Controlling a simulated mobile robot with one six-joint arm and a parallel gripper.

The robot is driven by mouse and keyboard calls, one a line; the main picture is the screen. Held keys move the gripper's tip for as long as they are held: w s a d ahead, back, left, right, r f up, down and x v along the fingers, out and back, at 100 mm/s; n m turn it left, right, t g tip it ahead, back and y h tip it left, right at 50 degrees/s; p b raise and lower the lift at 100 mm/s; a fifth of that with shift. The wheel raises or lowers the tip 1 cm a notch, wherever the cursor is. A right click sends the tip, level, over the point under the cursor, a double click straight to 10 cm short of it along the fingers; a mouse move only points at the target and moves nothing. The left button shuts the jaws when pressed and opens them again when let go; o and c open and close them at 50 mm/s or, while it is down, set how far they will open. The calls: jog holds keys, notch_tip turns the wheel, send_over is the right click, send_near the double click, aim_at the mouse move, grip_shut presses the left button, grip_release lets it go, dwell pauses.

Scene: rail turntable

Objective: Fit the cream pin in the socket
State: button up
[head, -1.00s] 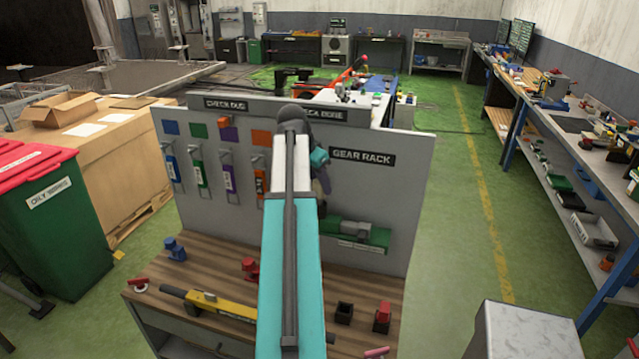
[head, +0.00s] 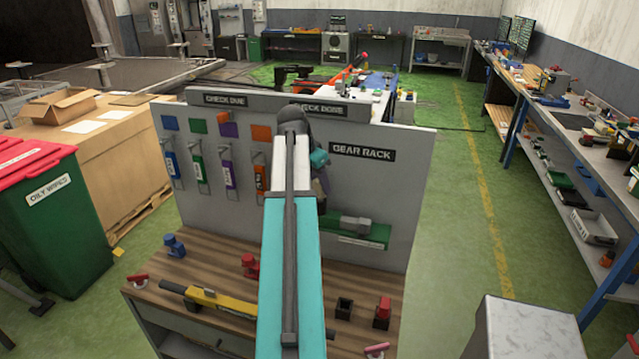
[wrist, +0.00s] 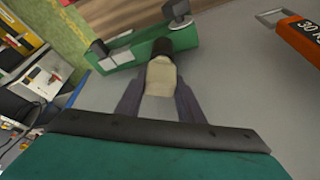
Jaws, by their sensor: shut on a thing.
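In the wrist view the cream pin (wrist: 161,76) sits between the two purple-grey fingers of my gripper (wrist: 159,98), which is shut on it. A dark piece (wrist: 164,49) shows at the pin's far end; I cannot tell whether it is part of the pin or of a socket. Beyond it is a green fixture (wrist: 142,52) with grey blocks on it. The green fixture also shows on the grey panel in the head view (head: 372,234). There my arm hides the pin and most of the gripper. I cannot make out the socket clearly.
Orange, purple and other tags (head: 261,178) hang on the panel's left half; an orange one also shows at right in the wrist view (wrist: 298,38). The wooden bench (head: 215,263) below holds a yellow tool (head: 208,297), red and blue pieces and a dark block (head: 344,308).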

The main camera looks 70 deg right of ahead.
jog(key=shift+f+b, duration=0.3)
jog(key=shift+f, duration=0.35)
jog(key=o, duration=1.4)
jog(key=shift+c, duration=0.2)
jog(key=shift+r, duration=0.15)
jog(key=b+v, duration=0.4)
jog(key=v, duration=0.9)
jog(key=shift+a+r, duration=0.2)
jog(key=shift+r, duration=0.1)
jog(key=shift+w, duration=0.1)
